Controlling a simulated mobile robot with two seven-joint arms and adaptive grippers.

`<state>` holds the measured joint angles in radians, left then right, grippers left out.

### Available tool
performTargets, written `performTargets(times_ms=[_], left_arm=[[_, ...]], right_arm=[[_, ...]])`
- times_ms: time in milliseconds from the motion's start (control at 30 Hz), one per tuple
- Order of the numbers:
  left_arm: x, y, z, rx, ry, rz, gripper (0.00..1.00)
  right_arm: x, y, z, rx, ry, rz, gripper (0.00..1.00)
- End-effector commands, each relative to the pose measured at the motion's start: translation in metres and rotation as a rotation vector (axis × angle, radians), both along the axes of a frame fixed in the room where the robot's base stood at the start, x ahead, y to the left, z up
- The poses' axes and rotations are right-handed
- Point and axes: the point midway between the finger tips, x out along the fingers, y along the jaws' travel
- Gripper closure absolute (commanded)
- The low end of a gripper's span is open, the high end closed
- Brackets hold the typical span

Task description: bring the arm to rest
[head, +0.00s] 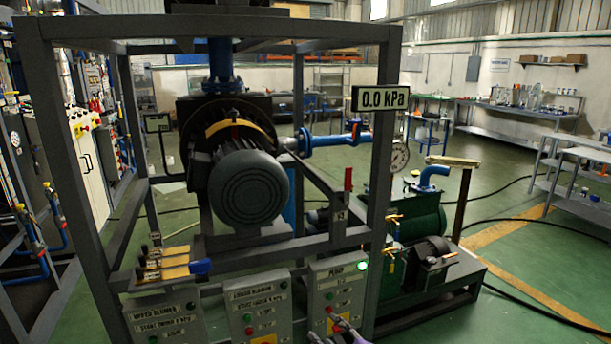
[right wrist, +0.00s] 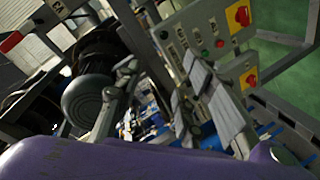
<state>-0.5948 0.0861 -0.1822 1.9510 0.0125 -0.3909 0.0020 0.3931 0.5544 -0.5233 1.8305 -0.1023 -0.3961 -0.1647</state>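My right gripper (head: 326,326) shows at the bottom edge of the head view, in front of the lower part of the pump control box (head: 338,285). Only its fingers and a bit of the wrist are in frame there. In the right wrist view its two grey fingers (right wrist: 158,68) stand apart with nothing between them, so it is open and empty. My left gripper is in neither view.
A grey steel frame (head: 386,170) surrounds the large motor (head: 247,188). The display (head: 380,99) reads 0.0 kPa. A green lamp (head: 363,266) glows on the pump box. Two more control boxes (head: 262,308) (head: 166,320) stand to its left. A green pump (head: 418,215) stands right; open floor lies beyond.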

Motion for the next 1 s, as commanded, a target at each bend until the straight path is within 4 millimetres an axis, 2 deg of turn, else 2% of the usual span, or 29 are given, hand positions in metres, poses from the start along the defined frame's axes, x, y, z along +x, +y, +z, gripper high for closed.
performTargets(times_ms=[33, 100, 267, 367, 400, 500, 600, 700, 800, 1000], left_arm=[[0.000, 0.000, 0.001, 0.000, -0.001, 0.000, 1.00], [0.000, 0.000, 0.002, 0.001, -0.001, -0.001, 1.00], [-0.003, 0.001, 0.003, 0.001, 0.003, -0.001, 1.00], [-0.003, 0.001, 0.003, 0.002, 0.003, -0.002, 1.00], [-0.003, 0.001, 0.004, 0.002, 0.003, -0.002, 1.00], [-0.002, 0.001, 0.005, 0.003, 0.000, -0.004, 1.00], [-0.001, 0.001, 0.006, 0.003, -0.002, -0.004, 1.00], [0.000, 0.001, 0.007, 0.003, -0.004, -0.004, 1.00], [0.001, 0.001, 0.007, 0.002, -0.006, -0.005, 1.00], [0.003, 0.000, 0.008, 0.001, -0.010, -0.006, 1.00]], right_arm=[[-0.024, -0.007, -0.024, 0.097, 0.081, -0.052, 0.64], [-0.054, -0.020, -0.053, 0.218, 0.181, -0.132, 0.64], [-0.132, -0.057, -0.116, 0.443, 0.379, -0.340, 0.64], [-0.190, -0.084, -0.154, 0.533, 0.481, -0.483, 0.64], [-0.215, -0.094, -0.167, 0.555, 0.518, -0.538, 0.64], [-0.274, -0.116, -0.196, 0.588, 0.594, -0.660, 0.64], [-0.323, -0.130, -0.217, 0.596, 0.654, -0.748, 0.64], [-0.356, -0.133, -0.229, 0.594, 0.698, -0.794, 0.64], [-0.373, -0.135, -0.235, 0.588, 0.721, -0.812, 0.64], [-0.378, -0.136, -0.237, 0.584, 0.728, -0.815, 0.64]])
